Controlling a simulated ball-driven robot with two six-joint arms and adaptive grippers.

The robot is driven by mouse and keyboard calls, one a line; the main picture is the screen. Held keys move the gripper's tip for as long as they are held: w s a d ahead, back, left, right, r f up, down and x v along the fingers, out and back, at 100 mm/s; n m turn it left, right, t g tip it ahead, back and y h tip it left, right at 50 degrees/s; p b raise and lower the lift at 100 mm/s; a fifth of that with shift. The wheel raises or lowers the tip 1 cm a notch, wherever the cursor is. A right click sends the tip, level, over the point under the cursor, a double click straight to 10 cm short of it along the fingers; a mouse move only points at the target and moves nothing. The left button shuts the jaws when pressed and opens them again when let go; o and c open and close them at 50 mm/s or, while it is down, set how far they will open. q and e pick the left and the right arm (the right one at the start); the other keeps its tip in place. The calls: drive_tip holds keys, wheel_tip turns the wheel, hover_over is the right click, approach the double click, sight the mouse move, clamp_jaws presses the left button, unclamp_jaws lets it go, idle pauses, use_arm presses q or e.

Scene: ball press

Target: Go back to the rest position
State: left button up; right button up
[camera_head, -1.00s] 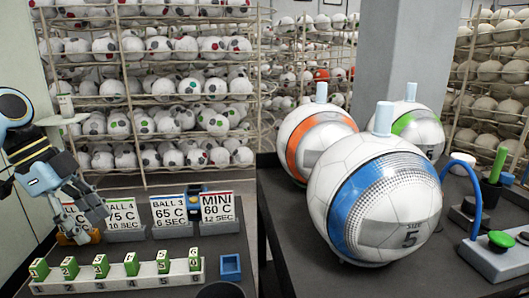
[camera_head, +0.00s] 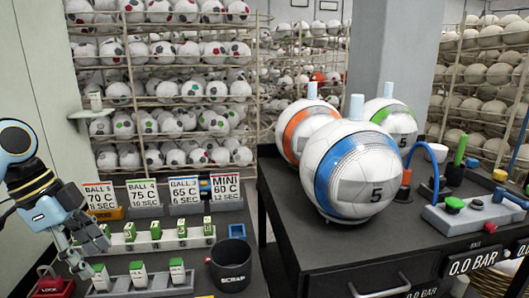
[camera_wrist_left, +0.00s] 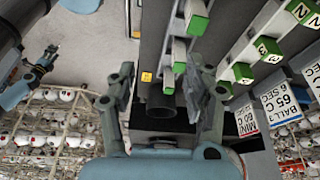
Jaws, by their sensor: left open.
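My left gripper (camera_head: 86,246) hangs at the lower left of the head view, beside the front row of green-topped blocks. It also shows in the left wrist view (camera_wrist_left: 163,90), with its two fingers spread apart and nothing between them. A blue and dark gripper, which looks like my right one (camera_wrist_left: 36,76), shows at the left edge of the left wrist view. Its fingers are too small to tell if they are open.
The black scrap cup (camera_head: 231,265) stands right of the front block rack (camera_head: 150,284). A red lock box (camera_head: 52,284) lies below the gripper. Temperature cards (camera_head: 184,190) stand behind. Large balls (camera_head: 357,170) and a control box (camera_head: 472,214) are on the right bench.

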use_arm(q)
drive_tip(key=s+d+f+n+t+y, duration=0.1)
drive_tip(key=s+d+f+n, duration=0.2)
drive_tip(key=s, duration=0.3)
drive_tip(key=s+d+f+n+y, duration=0.1)
drive_tip(key=s+d+f+n, duration=0.1)
drive_tip(key=s+f+n, duration=0.3)
drive_tip(key=s+r+n+t+y, duration=0.1)
drive_tip(key=s+r+n+y, duration=0.3)
drive_tip(key=s, duration=0.8)
wheel_tip(320, 180, down, 33)
drive_tip(key=s+a+n+g+h+b, duration=0.1)
drive_tip(key=s+a+b, duration=0.1)
drive_tip(key=b, duration=0.5)
drive_tip(key=s+f+g+b, duration=0.1)
drive_tip(key=s+f+b, duration=0.4)
drive_tip(key=s+f, duration=1.3)
wheel_tip(320, 180, down, 4)
drive_tip(key=shift+s+a+f+h, duration=0.1)
drive_tip(key=shift+s+a+h, duration=0.15)
drive_tip(key=shift+a+h, duration=0.1)
use_arm(e)
wheel_tip(320, 180, down, 12)
drive_tip(key=s, duration=0.1)
drive_tip(key=shift+s+f, duration=0.2)
drive_tip(key=shift+s, duration=0.15)
